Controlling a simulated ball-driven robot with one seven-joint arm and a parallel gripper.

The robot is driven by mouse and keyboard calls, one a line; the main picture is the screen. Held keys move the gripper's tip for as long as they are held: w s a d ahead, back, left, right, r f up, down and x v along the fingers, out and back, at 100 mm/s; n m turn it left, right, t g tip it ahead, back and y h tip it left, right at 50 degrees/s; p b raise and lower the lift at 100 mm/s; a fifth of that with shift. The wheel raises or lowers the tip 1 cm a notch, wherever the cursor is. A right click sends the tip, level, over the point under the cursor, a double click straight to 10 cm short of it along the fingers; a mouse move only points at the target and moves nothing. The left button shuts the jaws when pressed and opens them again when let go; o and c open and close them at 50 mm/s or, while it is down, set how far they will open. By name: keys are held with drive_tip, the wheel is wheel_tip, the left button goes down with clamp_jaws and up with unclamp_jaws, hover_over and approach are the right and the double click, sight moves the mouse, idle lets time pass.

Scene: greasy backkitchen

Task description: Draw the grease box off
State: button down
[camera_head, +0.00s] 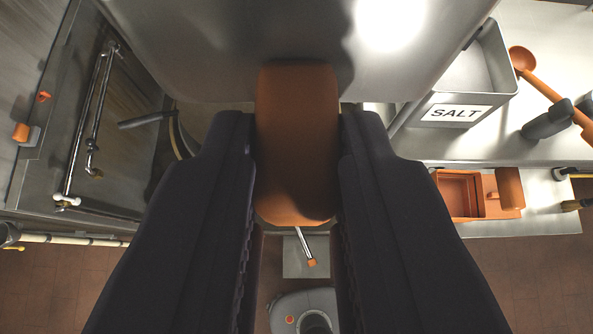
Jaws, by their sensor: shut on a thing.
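My gripper (297,122) reaches in from below, with one dark finger on each side of an orange rounded grip (297,175). It is shut on this grip. The top of the grip overlaps a large grey metal surface (230,45); I cannot tell whether the two are joined. I cannot tell for sure which part is the grease box. Below the grip, a short metal lever with an orange tip (311,262) sticks out over a small grey plate.
At right, a counter holds a grey bin marked SALT (480,75), an orange ladle (545,90) and an open orange box (440,197). At left is a dark steel basin or door with a bar handle (76,140). Tiled floor (50,295) shows below.

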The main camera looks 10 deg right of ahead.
drive_tip(key=shift+s+a+b, duration=0.25)
drive_tip(key=shift+s+b, duration=0.1)
drive_tip(key=shift+s, duration=0.9)
drive_tip(key=shift+s+a+b, duration=0.2)
drive_tip(key=shift+s+b, duration=0.1)
drive_tip(key=shift+s, duration=0.9)
